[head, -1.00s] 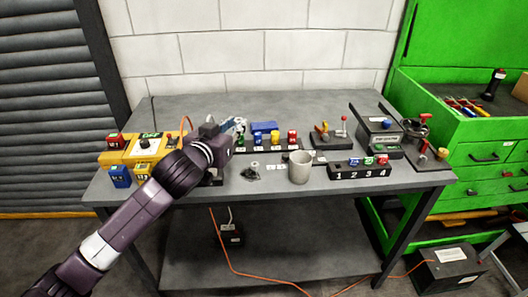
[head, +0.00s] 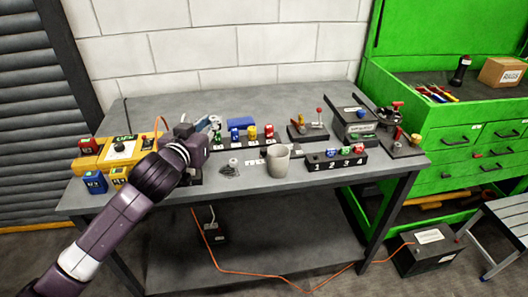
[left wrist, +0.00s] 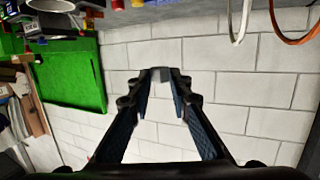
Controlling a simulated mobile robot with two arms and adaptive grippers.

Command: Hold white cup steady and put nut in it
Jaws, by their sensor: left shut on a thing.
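The white cup (head: 279,163) looks light grey and stands upright near the front middle of the table, with its open top showing. My left gripper (head: 215,124) is above the table, behind and to the left of the cup and clear of it. In the left wrist view its fingers (left wrist: 161,76) close in on a small grey piece (left wrist: 161,73), which looks like the nut. The head view does not show this piece clearly. A small grey round part and dark pieces (head: 230,169) lie on the table left of the cup. My right gripper is not in view.
A yellow control box (head: 122,148) and a blue block (head: 95,182) are at the left. Coloured blocks (head: 253,132) stand behind the cup. A numbered black rack (head: 335,162) is close right of the cup. The back of the table is mostly clear.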

